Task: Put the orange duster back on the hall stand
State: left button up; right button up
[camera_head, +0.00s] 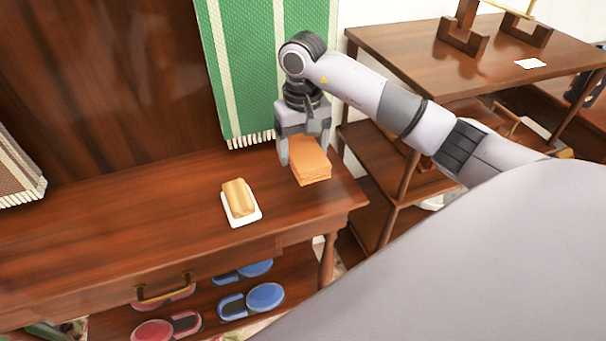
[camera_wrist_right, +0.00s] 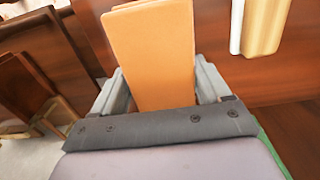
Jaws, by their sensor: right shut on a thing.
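The orange duster (camera_head: 311,166) is a folded orange cloth-like block at the right end of the wooden hall stand (camera_head: 110,225). In the right wrist view the duster (camera_wrist_right: 155,50) sticks out between the two fingers of my right gripper (camera_wrist_right: 160,85). Whether the duster touches the stand's top or hangs just above it, I cannot tell. My left gripper is not in view.
A golden-tan block on a white dish (camera_head: 241,203) lies on the stand to the left of the duster. A green striped cloth (camera_head: 265,65) hangs behind. A wooden shelf unit (camera_head: 400,50) stands at the right. Red and blue slippers (camera_head: 265,297) lie on the lower shelf.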

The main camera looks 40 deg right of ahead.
aim_at(303, 146)
notch_tip(303, 146, down, 3)
jog(key=shift+f, duration=0.15)
notch_tip(303, 146, down, 4)
jog(key=shift+f, duration=0.1)
jog(key=shift+f, duration=0.15)
jog(key=o, duration=0.6)
jog(key=shift+f+b, duration=0.15)
jog(key=shift+b, duration=0.15)
jog(key=o, duration=0.4)
jog(key=shift+r+p, duration=0.4)
notch_tip(303, 146, up, 12)
jog(key=shift+f, duration=0.15)
